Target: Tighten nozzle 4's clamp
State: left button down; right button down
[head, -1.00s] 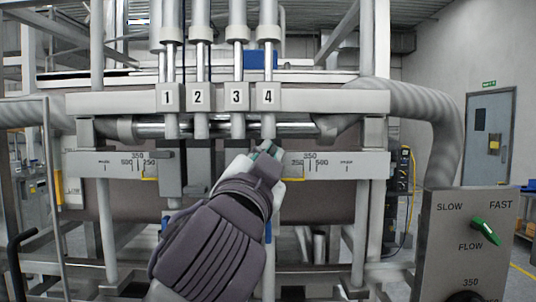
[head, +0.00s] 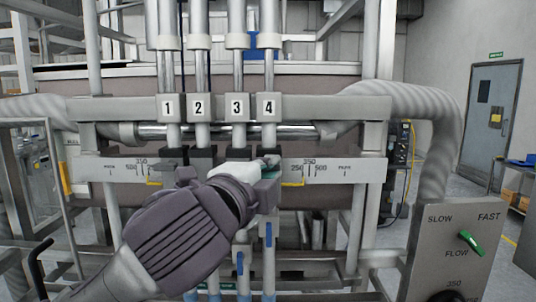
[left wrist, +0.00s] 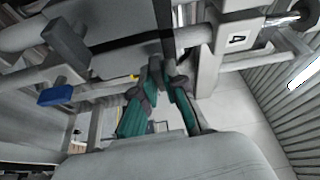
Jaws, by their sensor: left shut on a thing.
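Nozzle 4 (head: 269,68) is the rightmost of the upright tubes, with a plate marked 4 (head: 268,107) on it. The 4 plate also shows in the left wrist view (left wrist: 236,40). My left gripper (head: 266,164) comes from the lower left and reaches just below that plate. In the left wrist view its teal fingers (left wrist: 158,76) close together at the tips on a small dark part, which I take to be nozzle 4's clamp. The fingers and wrist hide most of that part. My right gripper is not in view.
Plates 1 (head: 170,107), 2 (head: 199,107) and 3 (head: 237,107) stand close to the left. A scaled bar (head: 335,171) runs beside the gripper. A control panel (head: 455,250) with a green flow knob (head: 471,242) stands at the right. The left wrist view shows a blue tab (left wrist: 55,95).

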pick_arm(q)
jog(key=shift+m+p, duration=0.35)
jog(key=shift+m, duration=0.05)
jog(key=shift+g, duration=0.3)
jog(key=c, duration=1.2)
grip_release()
jog(key=shift+c, duration=0.2)
jog(key=shift+s, duration=0.1)
jog(key=v, duration=0.7)
jog(key=shift+s+a+f, duration=0.1)
jog(key=shift+f, duration=0.05)
